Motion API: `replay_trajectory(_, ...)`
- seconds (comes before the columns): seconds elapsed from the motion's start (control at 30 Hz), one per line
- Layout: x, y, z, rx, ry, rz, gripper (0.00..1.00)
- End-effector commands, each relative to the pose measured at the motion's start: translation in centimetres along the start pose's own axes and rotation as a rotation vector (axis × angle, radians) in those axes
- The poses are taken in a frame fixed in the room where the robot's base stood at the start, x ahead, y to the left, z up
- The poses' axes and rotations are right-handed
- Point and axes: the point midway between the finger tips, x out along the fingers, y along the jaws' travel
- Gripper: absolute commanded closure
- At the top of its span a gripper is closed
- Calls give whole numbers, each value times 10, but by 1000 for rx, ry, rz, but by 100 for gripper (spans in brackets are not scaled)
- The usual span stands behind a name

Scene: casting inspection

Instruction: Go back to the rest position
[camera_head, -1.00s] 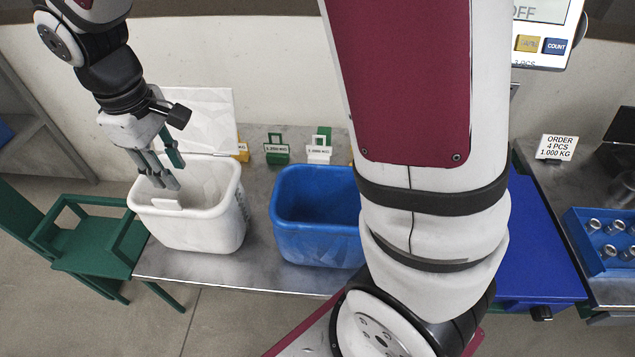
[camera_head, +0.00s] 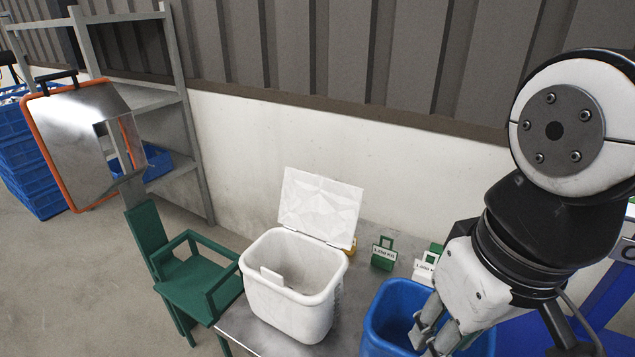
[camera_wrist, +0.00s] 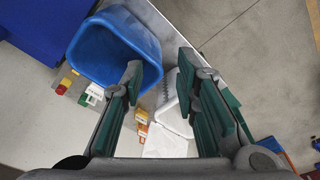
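My gripper (camera_head: 436,338) is at the right of the head view, over the near side of the blue bin (camera_head: 385,318). In the wrist view my gripper (camera_wrist: 165,85) has its two green-padded fingers wide apart with nothing between them. The blue bin (camera_wrist: 92,60) lies to the left of the fingers there. The white bin (camera_head: 300,318) stands on the metal table to the left of the blue bin, with its lid (camera_head: 318,205) raised. In the wrist view the white bin (camera_wrist: 176,118) shows partly between the fingers, partly hidden by the right one.
A green chair (camera_head: 205,285) stands left of the metal table (camera_head: 245,335). Small green and white labelled weights (camera_head: 383,255) stand behind the bins. An orange-framed mirror (camera_head: 75,140), a grey shelf (camera_head: 190,120) and blue crates (camera_head: 35,175) are at the left.

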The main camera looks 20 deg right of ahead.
Motion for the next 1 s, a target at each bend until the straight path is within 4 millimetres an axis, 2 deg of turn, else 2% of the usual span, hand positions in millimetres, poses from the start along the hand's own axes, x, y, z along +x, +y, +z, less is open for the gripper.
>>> replay_trajectory(0.63,0,0,0,-1,0,0,72)
replay_trajectory(1.0,-64,1,-11,-3,94,5,72)
